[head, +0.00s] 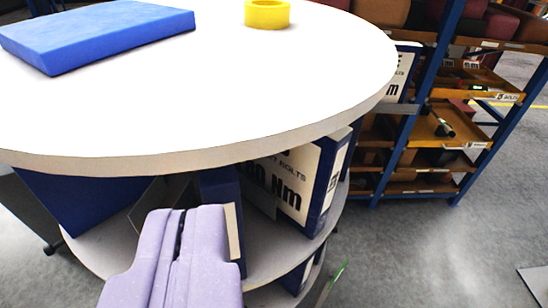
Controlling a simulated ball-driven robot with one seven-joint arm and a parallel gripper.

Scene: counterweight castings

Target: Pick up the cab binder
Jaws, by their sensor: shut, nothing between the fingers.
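My gripper (183,213), with pale lavender fingers, is shut and empty at the bottom left of the view, below the edge of the round white top. Several blue binder-like things stand on the shelf under that top. One with a white label (295,180) reading "BOLTS" and "Nm" stands to the right of my gripper. A narrow dark blue one (222,188) is just behind my fingertips, partly hidden by them. A wide blue one (85,202) is at the left. No readable label says "cab", so I cannot tell which is the cab binder.
The round white top (250,95) overhangs the shelf (262,248). A blue slab (95,32) and a yellow ring (267,13) lie on it. A blue-framed rack (425,100) with orange trays stands at the right. Grey floor (430,250) is open at the lower right.

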